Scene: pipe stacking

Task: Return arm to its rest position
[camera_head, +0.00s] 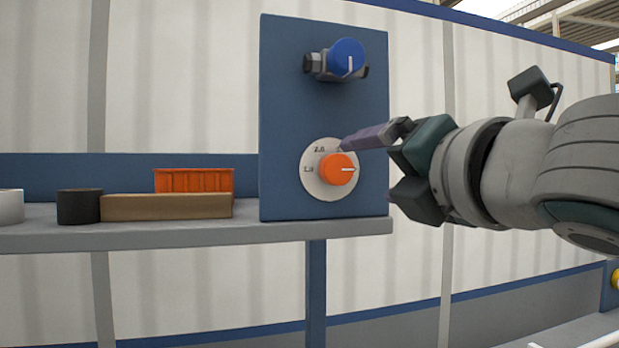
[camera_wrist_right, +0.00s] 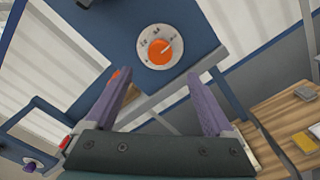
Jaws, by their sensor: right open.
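My right gripper (camera_head: 372,170) comes in from the right in the head view, in front of the right side of a blue panel (camera_head: 284,110). Its purple fingers are apart and hold nothing. The upper fingertip overlaps the edge of a white dial; I cannot tell whether it touches. An orange knob (camera_head: 337,170) sits on this dial, its white pointer facing right. In the right wrist view the open gripper (camera_wrist_right: 159,78) has the orange knob (camera_wrist_right: 160,51) beyond and between its fingertips. My left gripper is in neither view.
A blue knob (camera_head: 346,57) on a valve is mounted above the dial. A grey shelf (camera_head: 150,236) extends left with an orange bin (camera_head: 194,180), a brown block (camera_head: 166,206) and a black cylinder (camera_head: 79,206). A wooden surface (camera_wrist_right: 283,120) with small items shows at the right wrist view's right.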

